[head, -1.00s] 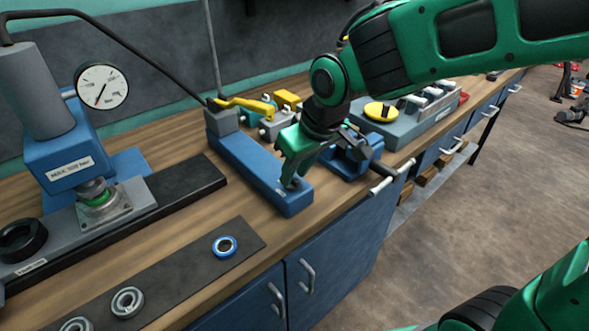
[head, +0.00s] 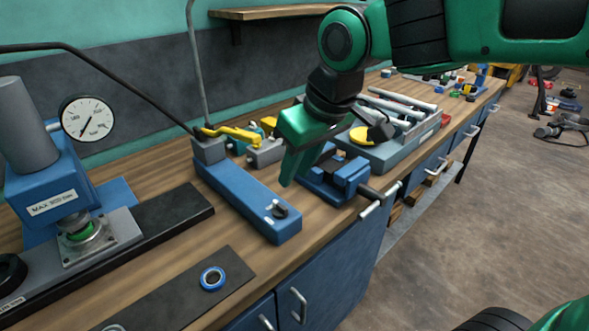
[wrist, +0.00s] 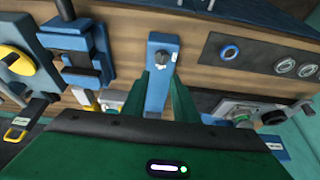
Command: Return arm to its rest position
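My gripper (head: 288,182) is green and hangs from my green arm above the workbench (head: 160,160), fingers pointing down. In the head view its tips appear above the blue bar-shaped fixture (head: 240,192), near the end with a small dark and metal fitting (head: 277,210). In the wrist view my gripper (wrist: 164,76) has two green fingers apart, with the blue fixture (wrist: 157,98) visible beyond and between them. Nothing shows held between the fingers.
A blue vise (head: 335,178) with a protruding handle is right of my gripper. A press with a gauge (head: 88,118) is at left. A dark mat (head: 180,290) holds a blue ring (head: 212,278). Open floor lies right.

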